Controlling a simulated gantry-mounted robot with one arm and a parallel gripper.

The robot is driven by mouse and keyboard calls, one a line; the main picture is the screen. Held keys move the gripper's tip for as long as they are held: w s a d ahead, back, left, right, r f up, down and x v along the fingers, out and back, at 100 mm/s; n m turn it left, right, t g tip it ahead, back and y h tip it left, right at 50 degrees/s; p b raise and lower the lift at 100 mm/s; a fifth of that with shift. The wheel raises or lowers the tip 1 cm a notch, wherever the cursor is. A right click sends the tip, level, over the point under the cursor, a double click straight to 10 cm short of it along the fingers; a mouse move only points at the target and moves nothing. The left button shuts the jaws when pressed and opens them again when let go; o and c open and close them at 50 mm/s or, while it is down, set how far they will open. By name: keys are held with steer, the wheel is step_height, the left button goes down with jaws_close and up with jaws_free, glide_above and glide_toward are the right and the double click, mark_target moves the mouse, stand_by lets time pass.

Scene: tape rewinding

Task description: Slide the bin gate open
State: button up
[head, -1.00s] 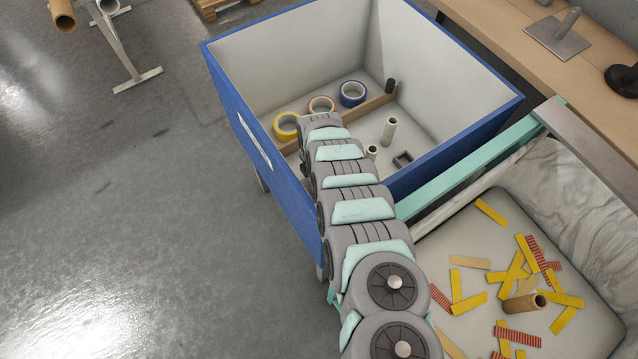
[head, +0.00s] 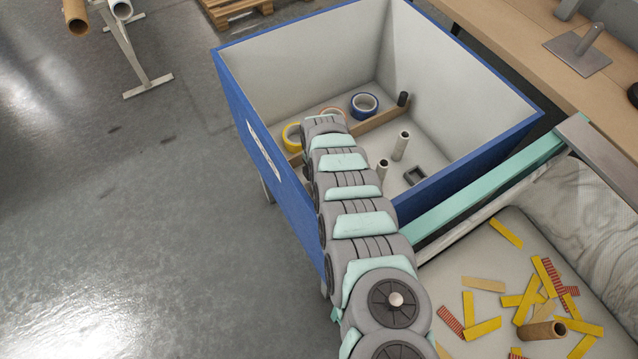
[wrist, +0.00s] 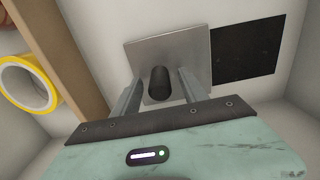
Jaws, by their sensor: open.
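The bin (head: 288,188) is a blue-edged box with pale inner walls. In the wrist view a grey metal plate (wrist: 190,50), which looks like the gate, lies on the pale bin surface and carries an upright black knob (wrist: 159,85). A black rectangle (wrist: 246,50) adjoins the plate's right side. My gripper (wrist: 159,80) is open, with one finger on each side of the knob. Whether either finger touches it I cannot tell. In the head view my arm hides the gripper and the plate.
A wooden divider (head: 375,120) crosses the bin. Yellow tape (wrist: 27,82) and blue tape (head: 364,105) lie beyond it. Two pale tubes (head: 401,145) and a small dark square part (head: 414,175) stand right of my arm. A tray (head: 450,285) holding scattered strips is at right.

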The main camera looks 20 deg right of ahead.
steer(key=shift+r, duration=0.1)
step_height(320, 180, up, 10)
steer(key=p, duration=0.8)
steer(key=shift+p, duration=0.4)
